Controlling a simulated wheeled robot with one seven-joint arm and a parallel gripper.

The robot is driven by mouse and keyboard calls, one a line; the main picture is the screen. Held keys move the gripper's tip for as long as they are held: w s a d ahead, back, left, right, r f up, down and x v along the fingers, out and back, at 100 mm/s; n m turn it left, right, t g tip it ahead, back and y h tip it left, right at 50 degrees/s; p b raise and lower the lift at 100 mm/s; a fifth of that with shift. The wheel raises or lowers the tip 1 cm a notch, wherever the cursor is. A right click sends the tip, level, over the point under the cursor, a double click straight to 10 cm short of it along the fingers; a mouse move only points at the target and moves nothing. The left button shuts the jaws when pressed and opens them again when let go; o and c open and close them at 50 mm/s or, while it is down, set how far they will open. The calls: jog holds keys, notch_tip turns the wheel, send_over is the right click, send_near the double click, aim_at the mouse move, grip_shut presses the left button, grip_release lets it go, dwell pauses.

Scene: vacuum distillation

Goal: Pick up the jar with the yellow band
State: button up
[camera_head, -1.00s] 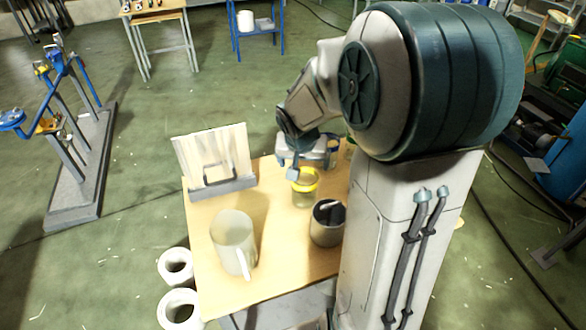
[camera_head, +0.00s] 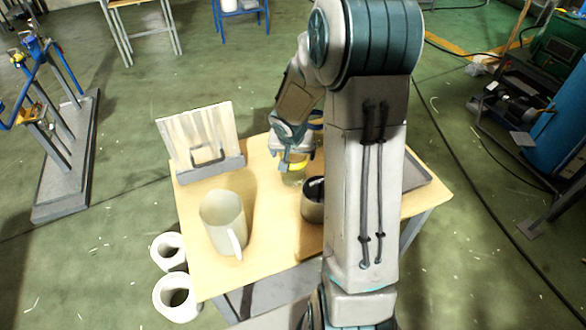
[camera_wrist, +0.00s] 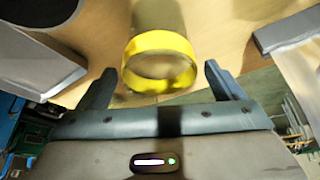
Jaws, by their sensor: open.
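The jar with the yellow band (camera_wrist: 158,62) stands on the wooden table, its yellow ring around the top and its body clear. In the head view the jar (camera_head: 294,172) is partly hidden by my gripper (camera_head: 290,160). In the wrist view my gripper (camera_wrist: 166,82) is open, with one finger to the left of the jar and one to the right. The yellow band lies between and just beyond the fingertips, with gaps on both sides. I cannot tell whether anything touches.
A dark metal cup (camera_head: 313,204) stands close to the jar, and a white mug (camera_head: 222,222) is at the front left. A framed panel on a grey base (camera_head: 208,168) stands at the table's left back. A grey tray (camera_head: 416,174) is at the right.

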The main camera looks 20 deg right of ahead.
aim_at(294, 156)
jog(key=shift+x, duration=1.75)
jog(key=c, duration=1.1)
jog(key=shift+c, duration=0.2)
jog(key=shift+r, duration=0.15)
